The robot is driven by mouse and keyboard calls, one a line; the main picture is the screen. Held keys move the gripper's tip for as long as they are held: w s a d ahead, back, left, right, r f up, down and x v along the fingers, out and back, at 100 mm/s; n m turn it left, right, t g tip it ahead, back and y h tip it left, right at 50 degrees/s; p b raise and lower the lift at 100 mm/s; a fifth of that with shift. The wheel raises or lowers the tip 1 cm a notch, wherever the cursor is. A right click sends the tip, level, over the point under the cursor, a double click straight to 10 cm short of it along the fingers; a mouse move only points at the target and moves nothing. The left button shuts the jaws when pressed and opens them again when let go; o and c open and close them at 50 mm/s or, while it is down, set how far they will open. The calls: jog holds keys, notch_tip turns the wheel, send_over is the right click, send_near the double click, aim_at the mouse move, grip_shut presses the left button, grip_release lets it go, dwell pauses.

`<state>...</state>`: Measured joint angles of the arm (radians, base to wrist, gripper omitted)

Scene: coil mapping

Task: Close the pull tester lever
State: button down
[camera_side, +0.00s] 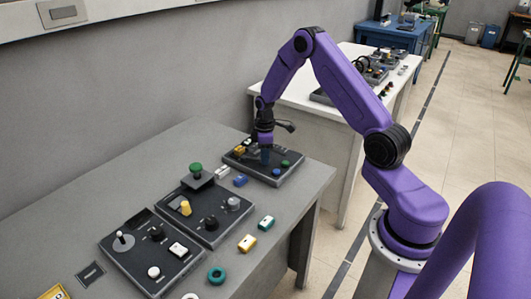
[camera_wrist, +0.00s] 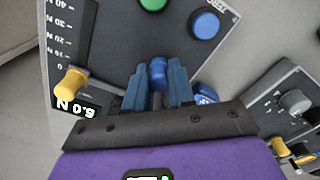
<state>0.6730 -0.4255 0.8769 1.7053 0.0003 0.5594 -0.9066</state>
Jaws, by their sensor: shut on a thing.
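The pull tester (camera_side: 272,180) is the dark panel at the far end of the grey table, in the side view. In the wrist view its panel (camera_wrist: 110,45) shows a printed scale, a yellow pointer (camera_wrist: 72,82) and a display (camera_wrist: 76,108) reading 5.0 N. My gripper (camera_side: 265,160) is down over this panel in the side view. In the wrist view my gripper's blue fingers (camera_wrist: 157,88) are shut on the blue-ended lever (camera_wrist: 157,70), one on each side. The lever's base is mostly hidden by my gripper.
A green button (camera_side: 285,163) and a blue button (camera_side: 276,172) sit on the panel beside my gripper. A panel with a green mushroom button (camera_side: 196,168) and a joystick panel (camera_side: 123,240) stand nearer.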

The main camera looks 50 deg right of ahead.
aim_at(261, 170)
jog(key=a+m, duration=0.2)
jog(key=m, duration=0.1)
jog(key=a+m, duration=0.1)
jog(key=shift+s+a+m, duration=0.1)
jog(key=shift+s+m, duration=0.2)
jog(key=shift+w+a+m, duration=0.15)
jog(key=shift+a+m, duration=0.45)
jog(key=shift+m, duration=0.3)
jog(key=shift+w+a+m, duration=0.1)
jog(key=shift+a+m, duration=0.45)
jog(key=shift+m, duration=0.35)
jog(key=shift+a, duration=0.1)
jog(key=c, duration=1)
grip_release()
jog(key=shift+o, duration=0.2)
notch_tip(261, 170, up, 18)
jog(key=shift+f, duration=0.25)
